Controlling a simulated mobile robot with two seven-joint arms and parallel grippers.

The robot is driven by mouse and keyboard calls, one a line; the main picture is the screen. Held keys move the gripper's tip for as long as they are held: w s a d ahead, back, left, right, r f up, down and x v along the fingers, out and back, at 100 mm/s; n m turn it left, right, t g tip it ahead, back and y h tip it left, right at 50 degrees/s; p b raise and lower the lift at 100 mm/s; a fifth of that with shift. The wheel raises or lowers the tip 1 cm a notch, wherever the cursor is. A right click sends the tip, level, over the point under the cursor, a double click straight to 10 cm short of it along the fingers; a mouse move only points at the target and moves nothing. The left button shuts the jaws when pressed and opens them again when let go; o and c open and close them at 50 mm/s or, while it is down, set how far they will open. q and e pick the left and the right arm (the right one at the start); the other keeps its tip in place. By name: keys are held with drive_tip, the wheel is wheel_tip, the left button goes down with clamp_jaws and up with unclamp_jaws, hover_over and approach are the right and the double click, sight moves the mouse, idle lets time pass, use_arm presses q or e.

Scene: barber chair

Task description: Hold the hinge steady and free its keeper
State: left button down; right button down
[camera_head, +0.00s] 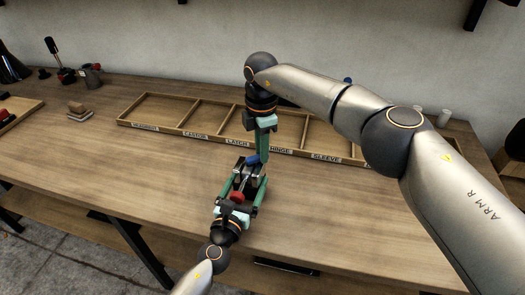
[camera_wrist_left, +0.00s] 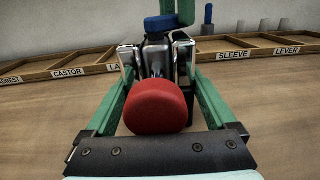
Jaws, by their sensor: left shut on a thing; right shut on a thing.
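The hinge (camera_wrist_left: 157,55), a dark and shiny metal piece, is between the fingertips of my left gripper (camera_head: 247,178), which is shut on it above the table. A red round knob (camera_wrist_left: 158,106) sits at its near side, between the green fingers; the red knob also shows in the head view (camera_head: 237,197). A blue round piece (camera_wrist_left: 165,23) is at the far upper side of the hinge. My right gripper (camera_head: 259,156) comes down from above and is shut on the blue piece. Whether the blue or the red part is the keeper, I cannot tell. The right fingertips are partly hidden.
A wooden compartment tray (camera_head: 190,134) with labels including CASTOR, LATCH, HINGE and SLEEVE lies behind the grippers. The visible left compartments look empty. The table's left middle is clear.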

drive_tip(key=shift+w+a+n, duration=0.15)
drive_tip(key=shift+w+n, duration=0.1)
drive_tip(key=shift+n, duration=0.7)
drive_tip(key=shift+w+a+n, duration=0.1)
drive_tip(key=shift+w+n, duration=0.15)
drive_tip(key=shift+n, duration=0.7)
drive_tip(key=c, duration=0.8)
unclamp_jaws()
drive_tip(key=shift+o, duration=0.2)
wheel_tip(320, 180, up, 8)
drive_tip(key=shift+f, duration=0.2)
